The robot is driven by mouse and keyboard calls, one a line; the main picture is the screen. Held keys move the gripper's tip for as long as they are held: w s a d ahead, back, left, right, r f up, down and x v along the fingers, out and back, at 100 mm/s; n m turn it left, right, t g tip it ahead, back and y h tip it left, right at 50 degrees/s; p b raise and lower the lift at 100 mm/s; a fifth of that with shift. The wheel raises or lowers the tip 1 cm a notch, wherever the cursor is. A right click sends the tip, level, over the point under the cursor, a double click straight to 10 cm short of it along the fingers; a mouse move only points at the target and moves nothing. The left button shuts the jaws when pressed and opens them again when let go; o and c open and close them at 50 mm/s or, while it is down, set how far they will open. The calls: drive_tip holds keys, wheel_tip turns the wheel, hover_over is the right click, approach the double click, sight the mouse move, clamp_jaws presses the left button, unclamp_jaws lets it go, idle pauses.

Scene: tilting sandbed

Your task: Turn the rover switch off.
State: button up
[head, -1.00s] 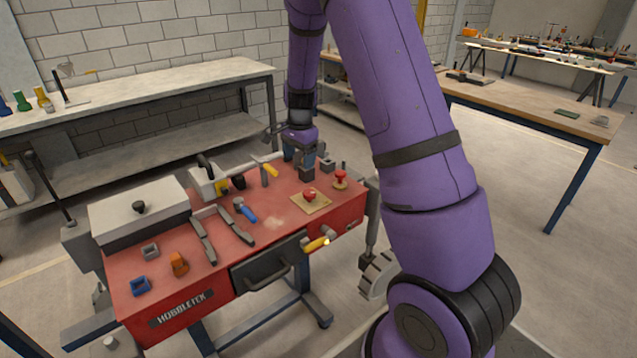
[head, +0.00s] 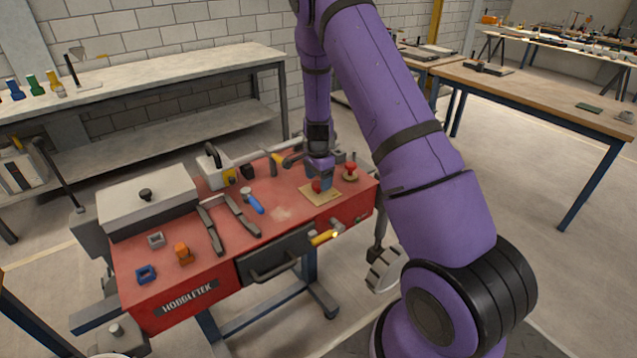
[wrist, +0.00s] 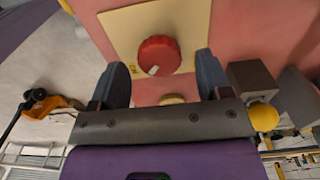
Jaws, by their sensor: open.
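A round red knob (head: 317,187) stands on a square cream plate (head: 320,198) on the red bench top; I see no readable label naming it the rover switch. In the wrist view the red knob (wrist: 159,52) has a small white mark on its rim and shows between my fingertips, on the cream plate (wrist: 124,22). My gripper (head: 320,182) is open, pointing down just over the knob, and partly hides it in the head view. In the wrist view my gripper (wrist: 164,72) has a finger on each side of the knob, with gaps; I cannot tell its height.
A second red knob (head: 350,167) stands close to the right. A blue-handled tool (head: 252,200), dark bars (head: 241,215) and a lidded grey box (head: 147,199) lie to the left. A yellow handle (head: 325,237) sticks out at the bench front.

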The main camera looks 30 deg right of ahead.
drive_tip(key=shift+f, duration=0.8)
drive_tip(key=shift+c, duration=0.2)
drive_tip(key=c, duration=0.9)
